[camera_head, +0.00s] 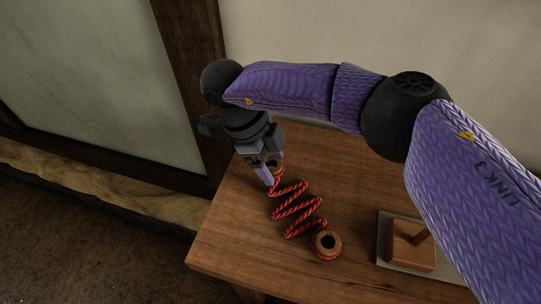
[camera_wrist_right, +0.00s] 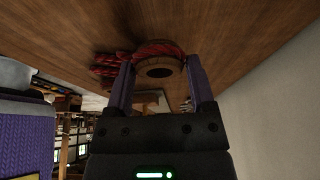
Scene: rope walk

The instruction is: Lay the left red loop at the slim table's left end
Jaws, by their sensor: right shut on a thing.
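The red rope (camera_head: 296,208) lies in a zigzag on the wooden slim table (camera_head: 345,180) between two red loops, each around a wooden ring. The far one, the left red loop (camera_head: 276,168), is near the table's left end, partly hidden by my right gripper (camera_head: 270,173). In the right wrist view this loop (camera_wrist_right: 159,52) sits between the two purple fingers of my right gripper (camera_wrist_right: 160,80), shut on it. I cannot tell whether it touches the tabletop. The other loop (camera_head: 326,245) rests near the front edge. My left gripper is not in view.
A wooden block with a peg (camera_head: 410,247) stands on a grey tray (camera_head: 383,240) at the right of the table. A wall (camera_head: 320,35) and a dark wooden post (camera_head: 190,60) are behind. Bare tabletop lies between the rope and the tray.

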